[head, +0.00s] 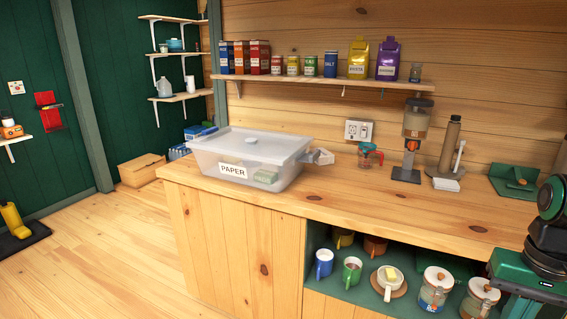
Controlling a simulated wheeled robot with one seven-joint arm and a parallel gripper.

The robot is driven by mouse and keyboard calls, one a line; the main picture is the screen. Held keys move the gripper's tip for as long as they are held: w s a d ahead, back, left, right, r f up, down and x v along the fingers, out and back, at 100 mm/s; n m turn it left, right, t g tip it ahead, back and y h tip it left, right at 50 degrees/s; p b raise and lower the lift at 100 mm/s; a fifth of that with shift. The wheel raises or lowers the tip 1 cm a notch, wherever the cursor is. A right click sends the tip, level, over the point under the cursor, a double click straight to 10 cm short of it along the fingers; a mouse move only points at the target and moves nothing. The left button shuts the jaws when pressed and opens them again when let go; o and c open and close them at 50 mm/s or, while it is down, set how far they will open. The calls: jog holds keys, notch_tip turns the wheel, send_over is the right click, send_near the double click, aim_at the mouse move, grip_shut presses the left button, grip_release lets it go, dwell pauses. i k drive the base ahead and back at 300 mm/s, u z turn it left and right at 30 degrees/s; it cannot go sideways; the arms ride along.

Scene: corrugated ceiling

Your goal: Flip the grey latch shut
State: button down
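A translucent plastic box (205,160) labelled PAPER stands on the left end of the wooden counter. Its pale lid (248,143) rests on top. The grey latch (322,157) is at the box's right end and sticks outward, away from the wall of the box. A green item shows dimly through the box's front. Part of my arm shows at the right edge, well apart from the box. My gripper is not in view.
The counter (340,198) is bare in front and right of the latch. A red-handled measuring cup (369,155), a dispenser (417,125) and a dark bottle (450,145) stand behind to the right. Mugs and jars fill the open cubby below. A shelf (320,79) hangs above.

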aim_at(307, 158)
jog(key=u, duration=0.1)
jog(key=i, duration=1)
jog(key=z, duration=0.05)
